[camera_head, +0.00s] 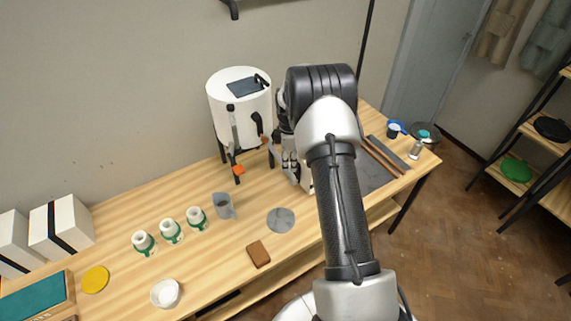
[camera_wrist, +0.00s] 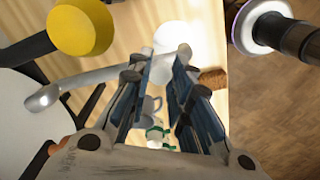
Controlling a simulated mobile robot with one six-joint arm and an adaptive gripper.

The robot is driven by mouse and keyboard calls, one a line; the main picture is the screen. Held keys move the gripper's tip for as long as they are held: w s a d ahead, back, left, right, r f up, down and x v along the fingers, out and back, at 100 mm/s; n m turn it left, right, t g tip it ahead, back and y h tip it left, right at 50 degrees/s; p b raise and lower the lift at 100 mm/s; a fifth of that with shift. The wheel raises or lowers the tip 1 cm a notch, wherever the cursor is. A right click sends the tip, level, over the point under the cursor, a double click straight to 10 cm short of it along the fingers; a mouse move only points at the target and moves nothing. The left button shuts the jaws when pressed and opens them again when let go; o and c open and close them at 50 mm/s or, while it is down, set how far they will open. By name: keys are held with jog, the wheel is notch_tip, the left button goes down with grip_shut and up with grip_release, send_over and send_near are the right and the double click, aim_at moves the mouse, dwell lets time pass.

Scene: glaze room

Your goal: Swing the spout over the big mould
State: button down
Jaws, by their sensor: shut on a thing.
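My gripper (camera_wrist: 158,68) is shut on a grey metal pipe, which looks like the spout (camera_wrist: 90,80); the fingers hide part of it. The pipe's rounded end lies at the left of the wrist view, by the white tank (camera_wrist: 22,130). In the head view my gripper (camera_head: 289,162) is just right of the white tank (camera_head: 226,100), mostly behind my arm. I cannot tell for sure which thing is the big mould. Two white blocks with black straps (camera_head: 73,220) stand at the far left.
Three white cups with green bands (camera_head: 171,232), a grey jug (camera_head: 223,206), a grey disc (camera_head: 281,220), a brown block (camera_head: 259,254) and a white bowl (camera_head: 165,293) stand on the wooden table. A yellow knob (camera_wrist: 80,27) is close to the pipe. A shelf stands at right.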

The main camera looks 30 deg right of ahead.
jog(key=c, duration=1.4)
grip_release()
notch_tip(320, 180, up, 12)
jog(key=shift+c, duration=0.4)
